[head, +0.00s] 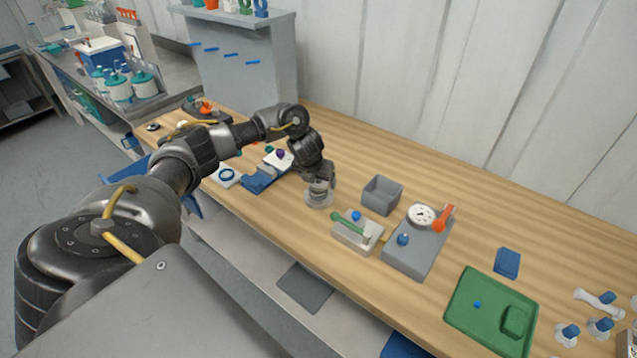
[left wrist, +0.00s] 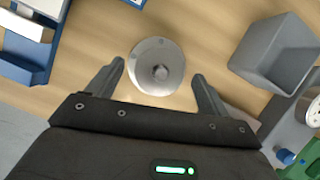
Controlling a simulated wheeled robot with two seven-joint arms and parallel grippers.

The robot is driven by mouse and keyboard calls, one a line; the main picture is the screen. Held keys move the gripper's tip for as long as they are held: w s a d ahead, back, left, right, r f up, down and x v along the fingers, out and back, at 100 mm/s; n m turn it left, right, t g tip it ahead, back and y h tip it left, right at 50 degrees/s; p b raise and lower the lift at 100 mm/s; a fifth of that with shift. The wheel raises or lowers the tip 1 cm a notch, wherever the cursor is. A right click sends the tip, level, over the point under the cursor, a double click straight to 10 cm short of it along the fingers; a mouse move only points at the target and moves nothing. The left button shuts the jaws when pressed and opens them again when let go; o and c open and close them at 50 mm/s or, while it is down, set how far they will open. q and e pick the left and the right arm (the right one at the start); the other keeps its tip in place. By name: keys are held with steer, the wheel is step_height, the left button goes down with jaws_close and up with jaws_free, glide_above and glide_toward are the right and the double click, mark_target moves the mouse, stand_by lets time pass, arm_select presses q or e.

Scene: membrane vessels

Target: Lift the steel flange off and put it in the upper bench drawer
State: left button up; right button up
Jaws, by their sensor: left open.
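The upper bench drawer cannot be clearly made out. My right gripper is not in view.
A grey open box (head: 382,195) stands right of the flange. Beyond it are a fixture with a green handle (head: 347,227), a grey gauge block (head: 410,262) and a green tray (head: 490,318). A blue-and-white holder (head: 266,175) is to the left. A pale surface (head: 240,262) lies below the bench's front edge.

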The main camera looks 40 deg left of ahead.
arm_select(q)
steer(key=c, duration=1.2)
steer(key=shift+c, duration=0.2)
steer(key=shift+r, duration=0.15)
steer(key=shift+w+r, duration=0.1)
steer(key=shift+r, duration=0.45)
steer(key=r, duration=0.2)
steer(key=s+a+r+b, duration=0.1)
steer(key=shift+s+a+r, duration=0.15)
steer(key=shift+a+r, duration=0.05)
steer(key=shift+r, duration=0.15)
steer(key=s+a+r+p, duration=0.3)
steer(key=s+a+r, duration=0.5)
steer(key=r, duration=0.3)
steer(key=shift+s+p, duration=0.35)
steer(key=shift+s, duration=0.3)
